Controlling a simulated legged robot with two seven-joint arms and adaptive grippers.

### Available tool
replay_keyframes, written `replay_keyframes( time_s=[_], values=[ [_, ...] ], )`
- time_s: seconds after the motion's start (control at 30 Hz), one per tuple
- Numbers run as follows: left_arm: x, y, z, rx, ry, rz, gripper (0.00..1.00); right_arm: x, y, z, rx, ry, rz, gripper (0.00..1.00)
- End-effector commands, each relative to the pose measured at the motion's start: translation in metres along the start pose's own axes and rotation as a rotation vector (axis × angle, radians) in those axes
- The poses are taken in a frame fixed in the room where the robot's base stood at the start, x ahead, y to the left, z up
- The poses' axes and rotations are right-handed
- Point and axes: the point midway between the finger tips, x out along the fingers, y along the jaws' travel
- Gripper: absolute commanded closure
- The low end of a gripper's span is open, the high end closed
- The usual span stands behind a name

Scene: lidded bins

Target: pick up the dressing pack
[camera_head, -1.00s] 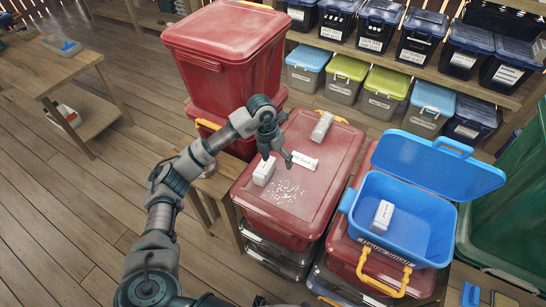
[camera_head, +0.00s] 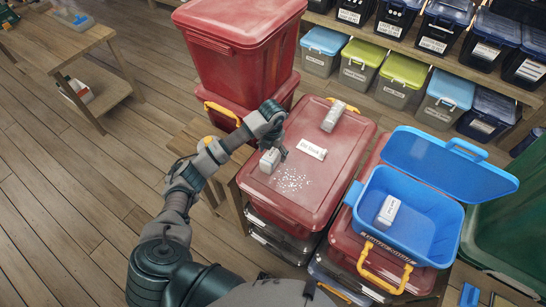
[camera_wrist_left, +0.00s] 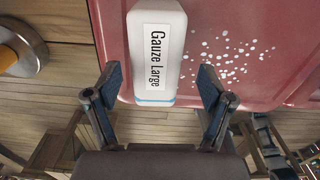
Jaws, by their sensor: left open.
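A white pack (camera_head: 270,160) lies on the left part of the red bin lid. In the left wrist view this pack (camera_wrist_left: 157,55) reads "Gauze Large" and has a blue band at its near end. My left gripper (camera_head: 276,148) is open over it. In the wrist view its fingers appear on either side of the pack; I cannot tell how deep they reach. A second pale pack (camera_head: 334,116) lies at the lid's back edge. A third white pack (camera_head: 387,211) is inside the open blue bin (camera_head: 441,238). My right gripper is not in view.
The red lid (camera_head: 325,190) has a white label and scattered white specks. A taller red bin (camera_head: 240,65) stands behind my left forearm. The blue bin's raised lid (camera_head: 450,165) is at the right. Shelved lidded bins line the back.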

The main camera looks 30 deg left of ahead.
Motion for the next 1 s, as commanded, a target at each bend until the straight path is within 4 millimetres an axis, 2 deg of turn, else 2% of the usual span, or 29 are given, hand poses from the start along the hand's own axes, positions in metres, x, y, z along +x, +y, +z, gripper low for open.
replay_keyframes(
  time_s=[0.13, 0.3, 0.53, 0.57, 0.8, 0.83, 1.0],
  values=[
    [0.022, 0.001, 0.004, -0.002, 0.007, -0.002, 0.19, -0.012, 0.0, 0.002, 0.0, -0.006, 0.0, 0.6],
    [0.043, 0.002, 0.005, -0.001, 0.005, 0.0, 0.19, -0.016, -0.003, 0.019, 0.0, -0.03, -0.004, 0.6],
    [0.046, 0.001, 0.005, 0.0, 0.002, 0.0, 0.19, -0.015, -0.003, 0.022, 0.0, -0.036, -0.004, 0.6],
    [0.046, 0.001, 0.005, 0.0, 0.002, 0.001, 0.21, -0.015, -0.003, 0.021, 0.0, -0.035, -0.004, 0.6],
    [0.046, 0.002, 0.005, 0.0, 0.003, 0.0, 0.81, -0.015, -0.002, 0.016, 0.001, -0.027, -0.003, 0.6],
    [0.046, 0.002, 0.005, 0.0, 0.002, 0.0, 0.84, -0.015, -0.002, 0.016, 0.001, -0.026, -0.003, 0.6],
    [0.046, 0.002, 0.005, 0.0, 0.002, 0.0, 0.84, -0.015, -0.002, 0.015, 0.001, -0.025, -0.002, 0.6]
  ],
)
